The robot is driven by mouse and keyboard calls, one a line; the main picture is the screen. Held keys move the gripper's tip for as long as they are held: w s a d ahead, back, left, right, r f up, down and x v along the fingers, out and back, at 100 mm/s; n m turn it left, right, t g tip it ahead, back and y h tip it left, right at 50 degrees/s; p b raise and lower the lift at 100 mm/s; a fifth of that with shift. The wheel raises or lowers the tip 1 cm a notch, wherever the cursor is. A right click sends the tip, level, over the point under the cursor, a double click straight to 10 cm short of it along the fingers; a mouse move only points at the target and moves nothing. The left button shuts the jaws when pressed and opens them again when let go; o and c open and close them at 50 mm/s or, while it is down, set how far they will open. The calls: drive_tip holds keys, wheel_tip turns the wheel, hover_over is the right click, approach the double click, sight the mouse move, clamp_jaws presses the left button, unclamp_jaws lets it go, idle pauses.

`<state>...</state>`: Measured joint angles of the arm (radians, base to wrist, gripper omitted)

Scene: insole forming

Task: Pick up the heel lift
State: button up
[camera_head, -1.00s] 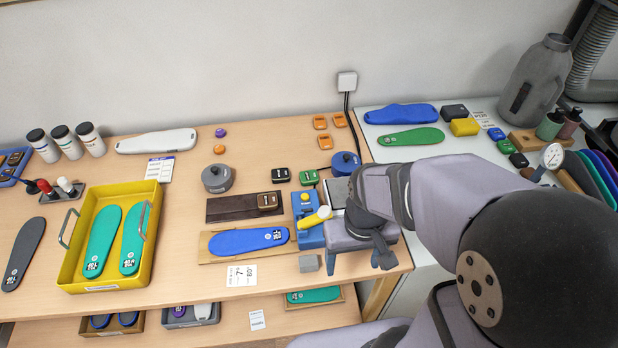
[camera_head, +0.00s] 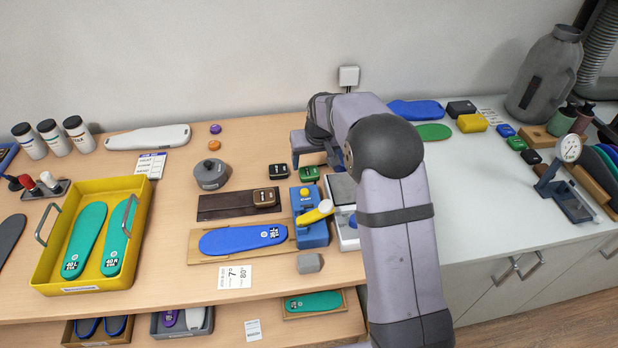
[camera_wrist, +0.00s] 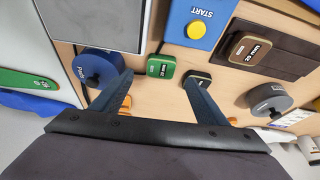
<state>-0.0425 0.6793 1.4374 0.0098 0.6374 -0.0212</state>
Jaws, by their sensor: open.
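Several small block-shaped heel lifts are in view, and I cannot tell which one the task means. A black one (camera_head: 277,171) and a green one (camera_head: 309,173) stand at mid-table. A brown one (camera_head: 266,196) lies on a dark strip. In the wrist view, the green lift (camera_wrist: 161,67) is between and beyond my open fingers. The black lift (camera_wrist: 203,75) is by the right fingertip, partly hidden by it. The brown lift (camera_wrist: 248,47) is farther right.
The blue START press (camera_head: 311,228) and grey plate (camera_head: 342,190) stand close to the lifts. A blue puck (camera_wrist: 100,67) is beside my left finger. A grey puck (camera_head: 210,174) stands left. Orange pieces (camera_wrist: 125,103) show under the gripper. A yellow tray (camera_head: 47,275) is far left.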

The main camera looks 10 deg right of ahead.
sight(309, 171)
drive_tip(key=shift+w+f, duration=0.1)
drive_tip(key=shift+w, duration=0.1)
drive_tip(key=shift+p+x, duration=1.85)
drive_tip(key=shift+x, duration=1.75)
drive_tip(key=shift+w+a, duration=0.1)
drive_tip(key=shift+a, duration=0.1)
drive_tip(key=c, duration=1.1)
